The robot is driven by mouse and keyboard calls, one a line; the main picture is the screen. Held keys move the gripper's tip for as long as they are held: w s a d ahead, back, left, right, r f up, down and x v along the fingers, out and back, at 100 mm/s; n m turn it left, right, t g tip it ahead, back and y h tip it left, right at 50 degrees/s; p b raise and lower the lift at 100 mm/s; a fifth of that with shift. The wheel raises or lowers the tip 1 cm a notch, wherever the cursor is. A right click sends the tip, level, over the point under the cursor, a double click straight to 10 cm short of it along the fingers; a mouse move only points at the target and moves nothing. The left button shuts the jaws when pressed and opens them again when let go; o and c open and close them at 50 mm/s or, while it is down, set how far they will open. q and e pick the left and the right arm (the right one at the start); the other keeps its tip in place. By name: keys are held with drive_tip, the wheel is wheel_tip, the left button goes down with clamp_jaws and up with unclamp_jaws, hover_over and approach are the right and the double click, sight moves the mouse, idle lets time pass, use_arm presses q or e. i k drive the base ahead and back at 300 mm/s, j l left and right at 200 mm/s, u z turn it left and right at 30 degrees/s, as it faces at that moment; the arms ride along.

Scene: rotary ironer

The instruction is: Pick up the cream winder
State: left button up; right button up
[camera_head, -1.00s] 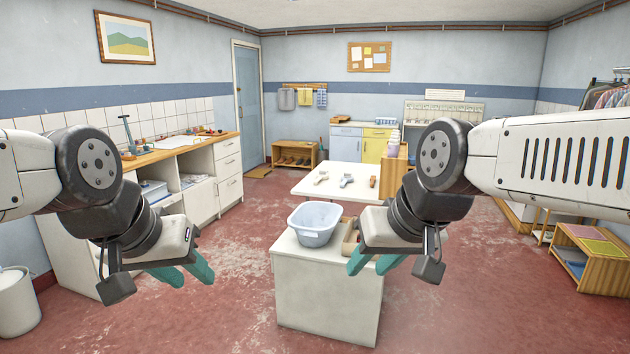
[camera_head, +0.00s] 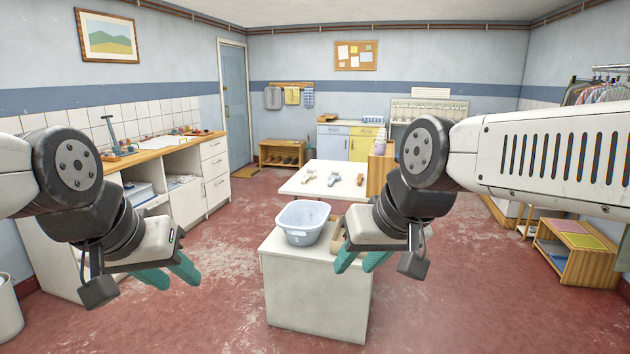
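Three small winder-like items lie apart on a white table in the middle of the room. The leftmost is a cream-tan one (camera_head: 308,175), which looks like the cream winder. The middle one (camera_head: 333,179) is blue-grey and the right one (camera_head: 360,179) is orange-brown. They are small in view, so details are unclear. My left gripper (camera_head: 170,275) hangs at the lower left, teal fingers apart and empty. My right gripper (camera_head: 361,262) is in front of the near cabinet's right part, fingers apart and empty. Both are well short of the winders.
A near white cabinet (camera_head: 315,297) stands between me and the white table (camera_head: 290,187). It bears a pale blue basin (camera_head: 302,224) and a wooden item partly hidden by my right gripper. A counter (camera_head: 150,156) runs along the left wall. Red floor is open on both sides.

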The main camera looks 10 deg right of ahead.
sight(307, 177)
drive_tip(key=i+l+z, duration=0.85)
drive_tip(key=z, duration=0.15)
drive_tip(key=i+l+z, duration=0.25)
drive_tip(key=i+z, duration=0.15)
drive_tip(key=i, duration=0.25)
drive_tip(key=i+z, duration=0.4)
drive_tip(key=i, duration=0.3)
drive_tip(key=i+u, duration=0.4)
drive_tip(key=i, duration=0.15)
drive_tip(key=i+l+u, duration=0.1)
drive_tip(key=i+u, duration=0.3)
drive_tip(key=i, duration=0.15)
drive_tip(key=i+l+u, duration=0.4)
drive_tip(key=i, duration=0.15)
drive_tip(key=i+j+u, duration=0.15)
drive_tip(key=i+u, duration=0.5)
drive_tip(key=u, duration=0.25)
drive_tip(key=i+l+u, duration=0.1)
drive_tip(key=i+u, duration=0.35)
drive_tip(key=i+l+u, duration=0.2)
drive_tip(key=u, duration=1.75)
